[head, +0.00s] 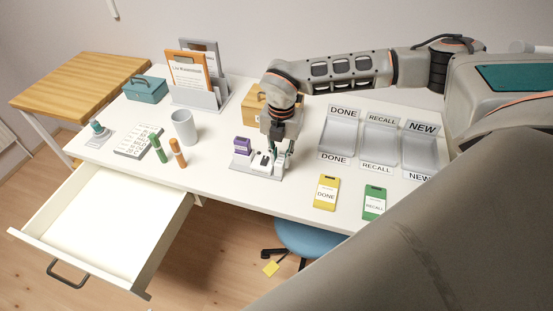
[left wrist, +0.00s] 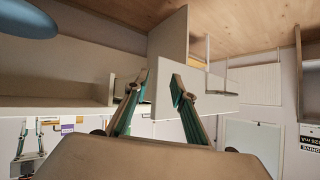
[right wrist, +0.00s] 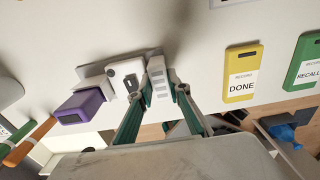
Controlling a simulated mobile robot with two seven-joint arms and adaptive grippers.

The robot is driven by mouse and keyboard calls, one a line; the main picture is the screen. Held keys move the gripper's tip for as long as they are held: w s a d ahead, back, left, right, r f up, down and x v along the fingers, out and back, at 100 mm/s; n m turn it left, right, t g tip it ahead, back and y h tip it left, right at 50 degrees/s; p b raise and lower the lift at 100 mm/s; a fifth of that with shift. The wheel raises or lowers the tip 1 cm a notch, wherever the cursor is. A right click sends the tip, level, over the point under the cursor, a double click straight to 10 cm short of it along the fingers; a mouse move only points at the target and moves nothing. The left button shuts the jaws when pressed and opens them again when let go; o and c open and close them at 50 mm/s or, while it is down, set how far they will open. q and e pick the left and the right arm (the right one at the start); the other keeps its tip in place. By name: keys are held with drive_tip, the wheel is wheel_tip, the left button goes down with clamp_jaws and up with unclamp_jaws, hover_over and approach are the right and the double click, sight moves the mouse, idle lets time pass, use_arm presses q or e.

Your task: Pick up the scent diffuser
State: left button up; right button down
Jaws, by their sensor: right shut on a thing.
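A small grey stand (head: 243,167) on the white desk holds a purple block (head: 242,145) and white pieces. My right gripper (head: 280,148) reaches down over its right end. In the right wrist view, its teal fingers (right wrist: 162,88) are shut on a white slotted piece (right wrist: 159,76), beside a white block with a dark mark (right wrist: 127,75). The slotted piece looks like the scent diffuser, but no label confirms it. I cannot tell whether it is clear of the stand. My left gripper (left wrist: 160,84) is open below the desk, with a white panel (left wrist: 168,75) beyond its fingertips.
An open empty drawer (head: 105,225) juts out at the front left. Labelled trays (head: 380,145), a yellow tag (head: 326,193) and a green tag (head: 373,203) are at right.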

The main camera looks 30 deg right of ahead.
wheel_tip(320, 180, up, 20)
drive_tip(key=shift+f, duration=0.15)
idle(0.4)
wheel_tip(320, 180, down, 17)
drive_tip(key=shift+r+p, duration=0.2)
drive_tip(key=shift+p, duration=0.95)
drive_tip(key=shift+f, duration=0.25)
drive_tip(key=shift+f+b, duration=0.8)
drive_tip(key=shift+f, duration=0.5)
drive_tip(key=shift+f, duration=0.25)
